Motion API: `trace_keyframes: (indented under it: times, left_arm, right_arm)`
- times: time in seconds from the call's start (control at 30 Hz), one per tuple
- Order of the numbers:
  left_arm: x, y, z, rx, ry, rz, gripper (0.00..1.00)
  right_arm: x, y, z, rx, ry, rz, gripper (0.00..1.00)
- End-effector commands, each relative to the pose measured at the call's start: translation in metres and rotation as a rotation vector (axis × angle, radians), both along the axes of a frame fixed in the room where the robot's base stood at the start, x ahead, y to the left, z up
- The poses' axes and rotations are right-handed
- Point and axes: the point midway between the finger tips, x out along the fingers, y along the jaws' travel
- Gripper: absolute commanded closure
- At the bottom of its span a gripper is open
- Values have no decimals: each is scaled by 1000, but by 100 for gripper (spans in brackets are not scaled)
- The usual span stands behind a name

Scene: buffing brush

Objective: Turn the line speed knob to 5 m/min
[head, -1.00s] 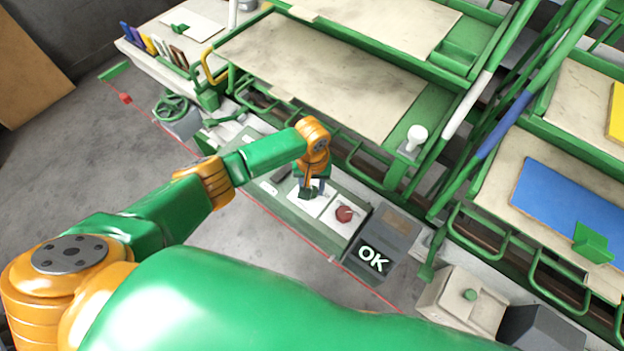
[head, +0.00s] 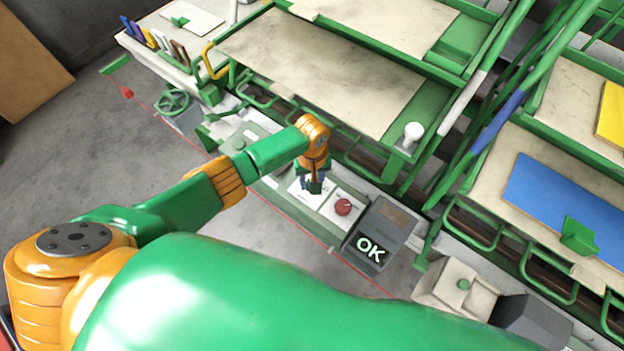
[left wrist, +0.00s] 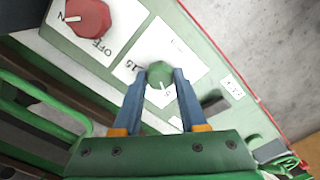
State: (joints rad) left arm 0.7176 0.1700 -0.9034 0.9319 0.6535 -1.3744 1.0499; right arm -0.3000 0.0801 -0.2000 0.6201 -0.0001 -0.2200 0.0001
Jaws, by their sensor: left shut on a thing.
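The line speed knob (left wrist: 159,70) is a small round green knob with a white pointer line, on a white dial plate (left wrist: 180,50) in the left wrist view. A "15" and a mark that looks like "5" are printed on the plate; the pointer points toward the gripper side, near the "5", but its exact setting is hard to read. My left gripper (left wrist: 160,80) is shut on the knob, one blue-grey finger on each side. In the head view my left gripper (head: 314,186) is over the white plate and hides the knob. My right gripper is out of view.
A red knob (left wrist: 88,18) marked "OFF" sits beside the dial; it also shows in the head view (head: 343,207). Green-framed racks and rails (head: 400,190) rise close behind the panel.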

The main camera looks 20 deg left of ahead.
Motion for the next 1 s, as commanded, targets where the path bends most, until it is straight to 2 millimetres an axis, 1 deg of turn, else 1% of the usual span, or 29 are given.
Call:
trace_keyframes:
  times: [0.03, 0.07, 0.1, 0.17, 0.47, 0.57, 0.6, 0.7, 0.8, 0.9, 1.0]
  left_arm:
    - [2, 1, 1, 1, -5, 1, 100]
    - [2, 1, 1, 1, -5, 1, 56]
    - [2, 1, 1, 1, -5, 1, 45]
    - [1, 1, 1, 1, -4, 1, 29]
    - [1, 0, 3, 0, -2, 0, 29]
    - [1, 0, 20, -2, -3, -1, 29]
    - [1, 1, 30, -1, -5, -1, 29]
    - [2, 1, 51, -1, -6, -1, 29]
    - [2, 1, 65, -1, -4, 1, 29]
    - [1, 1, 71, 0, -2, 1, 29]
    - [1, 1, 72, 1, -2, 1, 29]
  right_arm:
    - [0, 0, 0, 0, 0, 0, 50]
    - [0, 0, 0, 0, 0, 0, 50]
    - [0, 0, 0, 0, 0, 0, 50]
    - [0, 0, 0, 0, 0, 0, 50]
    - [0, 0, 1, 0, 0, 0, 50]
    - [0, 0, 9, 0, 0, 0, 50]
    - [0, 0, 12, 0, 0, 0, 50]
    - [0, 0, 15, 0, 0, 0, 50]
    - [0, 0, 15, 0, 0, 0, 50]
    - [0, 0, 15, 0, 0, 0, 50]
    - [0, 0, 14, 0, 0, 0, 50]
